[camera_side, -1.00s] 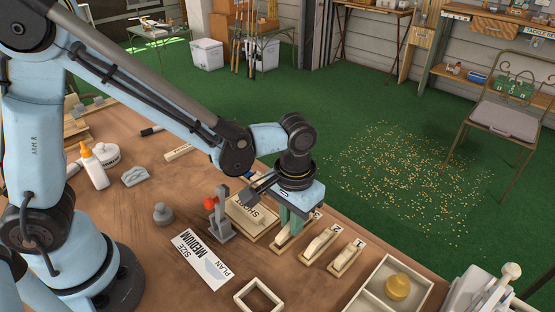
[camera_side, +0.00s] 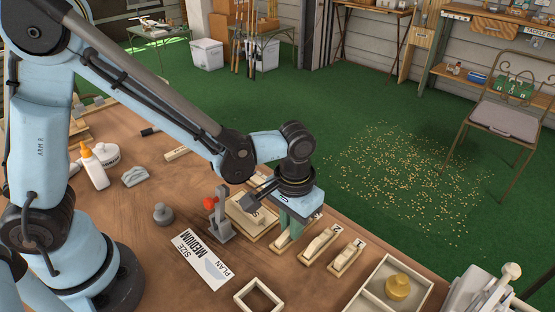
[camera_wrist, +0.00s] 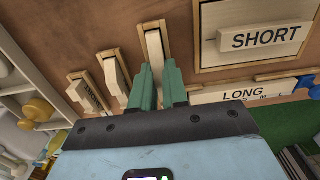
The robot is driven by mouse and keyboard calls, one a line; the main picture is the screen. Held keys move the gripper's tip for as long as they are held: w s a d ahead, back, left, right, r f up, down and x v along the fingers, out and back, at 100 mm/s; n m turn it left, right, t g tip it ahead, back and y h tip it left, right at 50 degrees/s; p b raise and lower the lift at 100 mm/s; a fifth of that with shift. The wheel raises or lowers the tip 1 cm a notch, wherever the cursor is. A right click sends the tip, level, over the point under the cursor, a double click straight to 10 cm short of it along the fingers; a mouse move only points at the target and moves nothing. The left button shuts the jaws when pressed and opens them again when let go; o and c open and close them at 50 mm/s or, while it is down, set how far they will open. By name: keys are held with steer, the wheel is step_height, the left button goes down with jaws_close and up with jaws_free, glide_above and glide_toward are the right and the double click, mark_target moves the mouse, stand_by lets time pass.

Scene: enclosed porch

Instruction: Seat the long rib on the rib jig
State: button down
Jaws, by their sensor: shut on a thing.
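My gripper (camera_side: 287,224) points down at the leftmost of three small pale wooden holders in the side view. In the wrist view my gripper's green fingers (camera_wrist: 160,88) are shut on a pale rib (camera_wrist: 154,46) in a narrow wooden frame (camera_wrist: 168,40). The fingers hide its near end, and I cannot read its size. A pale piece marked LONG (camera_wrist: 235,94) lies to the right in the wrist view, and a block marked SHORT (camera_wrist: 265,36) sits in a square frame above it. I cannot tell for certain which part is the rib jig.
Two similar pale pieces in holders stand beside my gripper, one nearer (camera_side: 318,245) and one farther right (camera_side: 345,258). A red-handled clamp (camera_side: 220,220) stands close on the left. A card reading PLAN SIZE MEDIUM (camera_side: 202,260) lies in front. A divided tray (camera_side: 375,290) is at the right.

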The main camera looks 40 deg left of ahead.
steer(key=shift+f, duration=0.15)
steer(key=shift+c, duration=2.1)
jaws_free()
steer(key=shift+r, duration=3.5)
steer(key=shift+r, duration=0.15)
step_height(320, 180, up, 12)
steer(key=f, duration=0.1)
steer(key=s+a+f+t, duration=0.2)
steer(key=a+t, duration=0.1)
steer(key=a, duration=0.4)
steer(key=s+a+f+t, duration=0.2)
steer(key=a+f+t, duration=0.1)
steer(key=a, duration=0.5)
steer(key=shift+a+t, duration=0.25)
steer(key=shift+t, duration=0.35)
